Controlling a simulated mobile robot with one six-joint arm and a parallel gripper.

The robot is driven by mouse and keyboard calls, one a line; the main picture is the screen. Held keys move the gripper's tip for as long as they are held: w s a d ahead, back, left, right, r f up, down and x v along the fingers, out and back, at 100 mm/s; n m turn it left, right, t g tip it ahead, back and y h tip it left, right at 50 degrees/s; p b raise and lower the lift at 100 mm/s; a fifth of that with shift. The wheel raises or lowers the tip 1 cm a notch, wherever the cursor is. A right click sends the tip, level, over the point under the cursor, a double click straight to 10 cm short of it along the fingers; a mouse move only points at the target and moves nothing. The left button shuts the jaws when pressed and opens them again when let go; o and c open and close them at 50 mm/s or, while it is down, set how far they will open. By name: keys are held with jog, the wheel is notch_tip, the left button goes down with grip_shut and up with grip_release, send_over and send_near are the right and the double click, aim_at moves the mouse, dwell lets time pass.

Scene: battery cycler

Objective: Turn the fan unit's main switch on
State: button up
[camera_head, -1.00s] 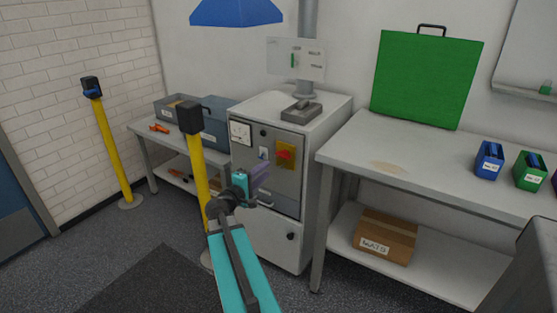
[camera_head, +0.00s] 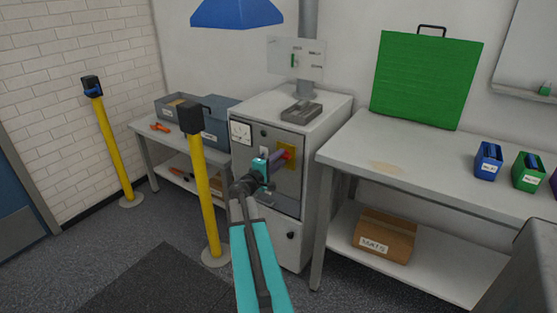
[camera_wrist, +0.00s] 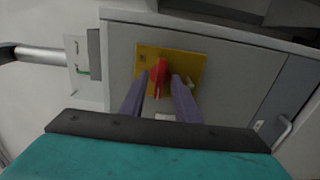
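The main switch is a red handle on a yellow plate on the front of the grey cabinet. In the head view the red handle (camera_head: 287,155) shows just past my gripper (camera_head: 281,161), with part of the yellow plate (camera_head: 290,180) below it. In the wrist view the red handle (camera_wrist: 158,74) stands out from the yellow plate (camera_wrist: 190,62). My gripper's two purple fingers (camera_wrist: 156,92) are apart, one on each side of the handle. I cannot tell whether they touch it.
The cabinet (camera_head: 262,229) stands between a low bench at left and a grey workbench (camera_head: 350,145) at right. A yellow post (camera_head: 208,200) stands close to the left of my arm. A gauge (camera_head: 241,132) and a small white switch plate (camera_head: 264,151) are on the panel.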

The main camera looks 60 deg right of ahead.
grip_shut()
dwell(0.4)
